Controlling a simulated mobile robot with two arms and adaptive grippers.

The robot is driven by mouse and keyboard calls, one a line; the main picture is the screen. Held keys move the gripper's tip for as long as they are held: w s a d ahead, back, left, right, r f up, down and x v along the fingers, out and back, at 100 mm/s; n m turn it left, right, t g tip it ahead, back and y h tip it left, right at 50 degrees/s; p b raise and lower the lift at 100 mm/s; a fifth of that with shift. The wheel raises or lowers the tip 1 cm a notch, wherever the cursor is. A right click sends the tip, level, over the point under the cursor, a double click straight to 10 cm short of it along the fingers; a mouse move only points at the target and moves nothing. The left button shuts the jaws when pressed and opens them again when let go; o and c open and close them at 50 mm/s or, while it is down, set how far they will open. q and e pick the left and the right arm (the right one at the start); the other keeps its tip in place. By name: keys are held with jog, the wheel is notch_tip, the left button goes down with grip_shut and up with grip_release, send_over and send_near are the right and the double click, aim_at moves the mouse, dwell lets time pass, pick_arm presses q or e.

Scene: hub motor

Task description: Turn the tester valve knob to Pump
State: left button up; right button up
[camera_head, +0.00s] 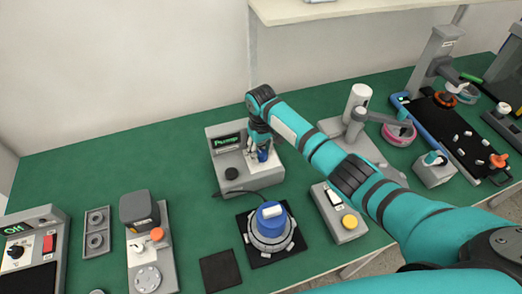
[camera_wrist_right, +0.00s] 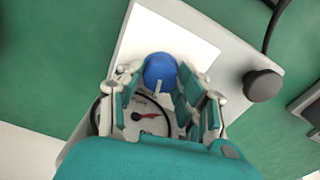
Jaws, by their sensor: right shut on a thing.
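The tester (camera_head: 262,181) is a grey box on the green table, with a small dark display (camera_head: 227,142) that appears to read "Pump" in green. Its blue valve knob (camera_head: 263,156) sits on a white panel; in the right wrist view the round knob (camera_wrist_right: 160,68) has a white pointer mark on its near side. My right gripper (camera_head: 257,148) reaches down over the panel, its fingers on either side of the knob and shut on it. A dial gauge (camera_wrist_right: 147,117) with a red needle shows between the fingers, partly hidden. My left gripper is not in view.
A black knob (camera_head: 231,173) is on the tester's front left. A blue-topped hub motor (camera_head: 270,222) stands on a black mat in front. A box with a yellow button (camera_head: 349,221) is to its right. My right arm crosses over the table's right half.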

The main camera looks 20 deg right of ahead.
aim_at(261, 152)
jog(key=shift+c, duration=1.2)
jog(key=shift+r+m+p, duration=0.35)
jog(key=shift+m+p, duration=0.45)
jog(key=shift+p, duration=0.4)
jog(key=shift+m+p, duration=0.3)
jog(key=shift+m, duration=0.1)
jog(key=shift+f, duration=0.25)
jog(key=shift+w, duration=0.1)
jog(key=o, duration=1.1)
jog(key=shift+o, duration=0.2)
notch_tip(261, 152, up, 12)
